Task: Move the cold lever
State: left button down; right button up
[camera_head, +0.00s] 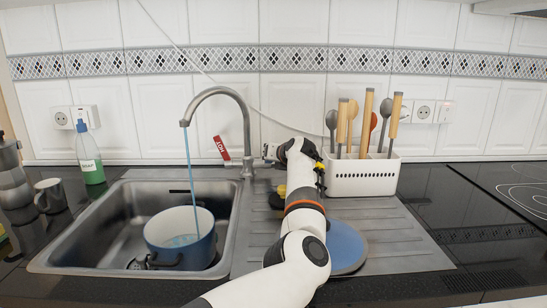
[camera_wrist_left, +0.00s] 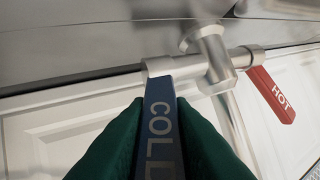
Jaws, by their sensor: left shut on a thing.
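The blue cold lever (camera_wrist_left: 160,128), marked "COLD", sticks out from the tap's crossbar in the left wrist view. My left gripper (camera_wrist_left: 158,104) is shut on it, with a green finger on each side. In the head view my left gripper (camera_head: 271,152) is at the right side of the tap, and the cold lever is hidden there. The red hot lever (camera_head: 221,149) is on the tap's left side; it also shows in the left wrist view (camera_wrist_left: 273,95). The metal tap (camera_head: 244,120) runs a stream of water. My right gripper is out of view.
The stream falls into a blue pot (camera_head: 181,251) in the sink (camera_head: 112,222). A white utensil holder (camera_head: 362,178) stands close to the right of my arm. A blue plate (camera_head: 347,245) lies on the drainboard (camera_head: 400,242). A soap bottle (camera_head: 90,160) and mug (camera_head: 50,195) stand left.

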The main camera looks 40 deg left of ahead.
pick_arm(q)
jog(key=shift+r, duration=0.1)
jog(key=c, duration=1.3)
grip_release()
jog(key=v, duration=1.2)
